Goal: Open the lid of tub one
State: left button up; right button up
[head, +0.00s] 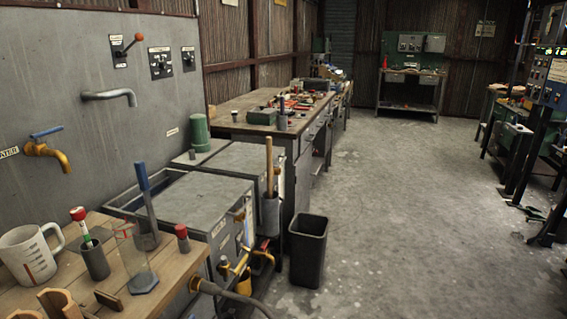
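A row of grey metal tubs stands along the panel wall at the left. The nearer tub has a flat grey lid (196,206) over most of its top, with a darker recessed part (150,192) at its left end. A second grey top (232,158) lies behind it. Labels on the tub fronts are too small to read, so I cannot tell which is tub one. Neither of my grippers is in view.
A wooden bench (190,262) in front holds a measuring jug (30,252), cups and a blue-handled tool (144,178). A black bin (307,252) stands right of the tubs. A brass tap (48,154) juts from the wall. The floor (400,200) at right is clear.

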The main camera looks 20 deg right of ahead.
aim_at(240, 158)
jog(key=i+l, duration=0.15)
jog(key=l, duration=0.2)
jog(key=i+l, duration=0.1)
jog(key=l, duration=0.3)
jog(key=i+l, duration=0.15)
jog(key=l, duration=0.2)
jog(key=i+l, duration=0.15)
jog(key=l, duration=0.25)
jog(key=i+l, duration=0.35)
jog(key=l, duration=0.2)
jog(key=i+l, duration=0.35)
jog(key=l, duration=0.15)
jog(key=i+l, duration=0.35)
jog(key=l, duration=0.2)
jog(key=i+l, duration=0.35)
jog(key=l, duration=0.15)
